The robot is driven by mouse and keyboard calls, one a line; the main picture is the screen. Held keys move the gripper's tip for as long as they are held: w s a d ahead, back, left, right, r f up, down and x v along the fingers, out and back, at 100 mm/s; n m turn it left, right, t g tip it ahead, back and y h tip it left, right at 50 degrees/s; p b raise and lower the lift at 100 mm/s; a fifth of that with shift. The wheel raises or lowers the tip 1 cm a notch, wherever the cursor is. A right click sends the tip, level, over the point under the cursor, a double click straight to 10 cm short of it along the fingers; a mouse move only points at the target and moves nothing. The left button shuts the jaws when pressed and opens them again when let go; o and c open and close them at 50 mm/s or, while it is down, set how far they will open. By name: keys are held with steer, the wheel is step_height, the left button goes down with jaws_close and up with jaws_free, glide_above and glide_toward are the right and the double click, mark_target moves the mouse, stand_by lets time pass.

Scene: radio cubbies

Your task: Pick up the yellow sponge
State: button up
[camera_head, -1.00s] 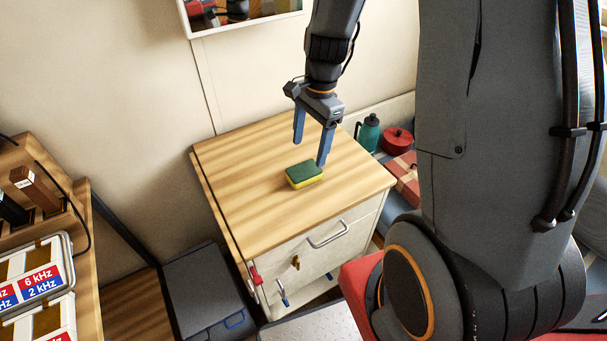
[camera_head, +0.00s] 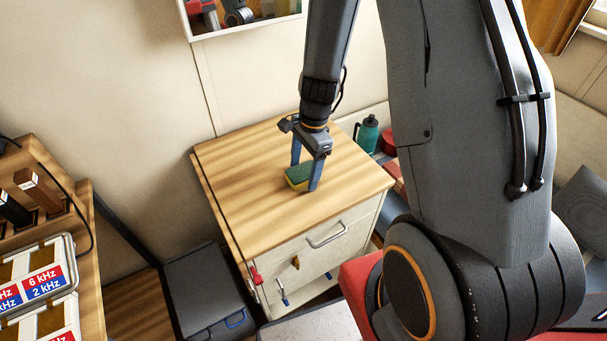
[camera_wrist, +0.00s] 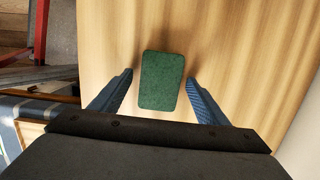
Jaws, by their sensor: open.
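The yellow sponge (camera_head: 297,178) has a green top and lies flat on the wooden top of a drawer cabinet (camera_head: 250,215). In the wrist view only its green top (camera_wrist: 161,80) shows, between the two blue fingers. My gripper (camera_head: 305,177) is open and low over the cabinet top, with one finger on each side of the sponge. In the wrist view my gripper (camera_wrist: 160,90) has a gap between each finger and the sponge. In the head view the near finger hides part of the sponge.
A teal bottle (camera_head: 367,134) and a red pot (camera_head: 389,141) stand behind the cabinet at right. A dark box (camera_head: 207,290) is at lower left. The cabinet top around the sponge is clear.

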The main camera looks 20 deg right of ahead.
mark_target(304, 171)
steer(key=shift+c, duration=0.5)
steer(key=c, duration=1)
steer(key=shift+r, duration=0.15)
step_height(304, 171, up, 10)
steer(key=shift+f+b, duration=0.15)
steer(key=shift+b, duration=0.25)
steer(key=o, duration=0.4)
steer(key=shift+c, duration=0.2)
steer(key=c, duration=0.3)
